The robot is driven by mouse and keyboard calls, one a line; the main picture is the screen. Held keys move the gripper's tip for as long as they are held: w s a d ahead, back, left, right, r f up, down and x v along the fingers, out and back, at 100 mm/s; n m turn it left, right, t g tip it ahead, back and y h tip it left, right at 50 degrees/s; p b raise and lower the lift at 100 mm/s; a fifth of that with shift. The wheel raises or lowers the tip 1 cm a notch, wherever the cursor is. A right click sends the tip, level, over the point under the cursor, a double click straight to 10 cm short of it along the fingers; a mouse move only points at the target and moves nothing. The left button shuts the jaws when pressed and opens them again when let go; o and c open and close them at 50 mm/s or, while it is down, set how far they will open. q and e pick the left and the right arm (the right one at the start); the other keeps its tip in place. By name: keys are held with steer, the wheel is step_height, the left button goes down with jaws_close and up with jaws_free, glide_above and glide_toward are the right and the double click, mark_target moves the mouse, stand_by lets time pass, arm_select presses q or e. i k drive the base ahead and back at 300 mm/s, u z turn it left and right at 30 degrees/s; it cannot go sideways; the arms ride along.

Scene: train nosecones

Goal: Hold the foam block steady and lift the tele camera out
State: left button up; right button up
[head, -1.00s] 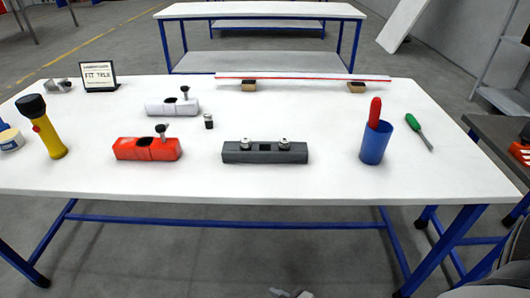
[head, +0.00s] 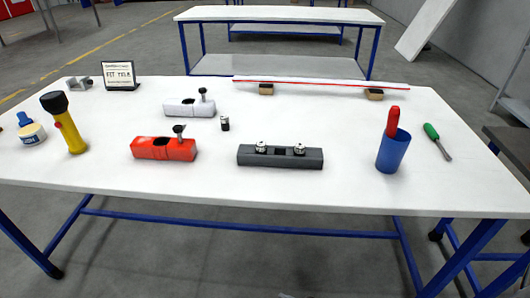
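A dark grey block (head: 308,161), which looks like the foam block, lies on the white table near its front middle. Two small silver-topped cylinders sit in its top, a left one (head: 261,147) and a right one (head: 299,149), with a dark square opening between them. I cannot tell which of them is the tele camera. Neither of my grippers is in view.
A red nosecone (head: 150,153), a white nosecone (head: 175,107) and a small dark cylinder (head: 225,124) stand left of the block. A yellow flashlight (head: 70,135) is further left. A blue cup (head: 393,155) and a green screwdriver (head: 437,140) are at right. The table (head: 345,175) around the block is clear.

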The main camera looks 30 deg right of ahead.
mark_target(261, 147)
steer(key=k, duration=0.5)
steer(key=z, duration=0.35)
steer(key=i, duration=0.4)
steer(key=z, duration=0.35)
